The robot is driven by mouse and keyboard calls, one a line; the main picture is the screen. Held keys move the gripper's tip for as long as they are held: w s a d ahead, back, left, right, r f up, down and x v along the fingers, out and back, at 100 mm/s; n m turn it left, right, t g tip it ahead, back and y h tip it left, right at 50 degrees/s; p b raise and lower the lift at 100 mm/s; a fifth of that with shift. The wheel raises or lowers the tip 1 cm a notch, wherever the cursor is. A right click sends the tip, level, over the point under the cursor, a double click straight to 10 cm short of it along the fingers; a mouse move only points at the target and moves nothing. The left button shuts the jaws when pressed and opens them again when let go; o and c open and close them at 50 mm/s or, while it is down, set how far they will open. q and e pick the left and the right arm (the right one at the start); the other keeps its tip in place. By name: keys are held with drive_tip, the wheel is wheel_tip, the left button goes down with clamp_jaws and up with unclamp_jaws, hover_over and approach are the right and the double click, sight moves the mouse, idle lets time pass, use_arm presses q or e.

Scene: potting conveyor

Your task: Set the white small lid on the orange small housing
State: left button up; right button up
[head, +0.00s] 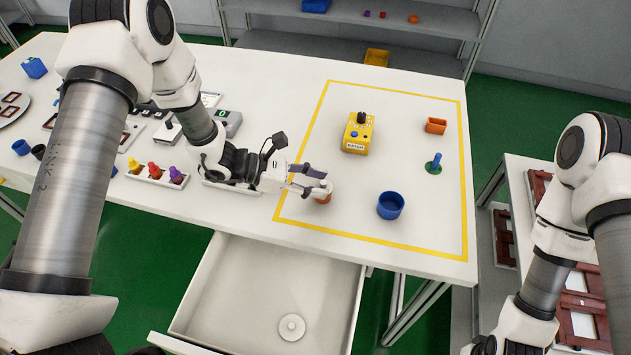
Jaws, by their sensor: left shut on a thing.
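The orange small housing (323,199) is a small round orange piece near the left edge of the yellow-outlined area on the table. My left gripper (326,184) is right above it, its fingers covering the upper part. It is shut on a small pale thing, seemingly the white small lid, largely hidden by the fingers. I cannot tell whether this touches the housing. A white round disc with a central knob (291,327) lies in the open drawer. My right gripper is out of view; only its arm shows at the right.
The yellow-outlined area also holds a blue cup (390,205), a yellow box with a black knob (358,132), a green piece with a blue post (434,164) and an orange open box (436,125). The drawer (207,307) stands open below the table's front edge.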

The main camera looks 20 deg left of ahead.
use_arm(q)
drive_tip(key=shift+f+b, duration=0.3)
drive_tip(key=shift+b, duration=0.15)
idle(0.4)
drive_tip(key=o, duration=0.8)
drive_tip(key=v, duration=1.1)
drive_tip(key=shift+w+r, duration=0.1)
drive_tip(key=shift+s+a+r, duration=0.2)
drive_tip(key=shift+a, duration=0.3)
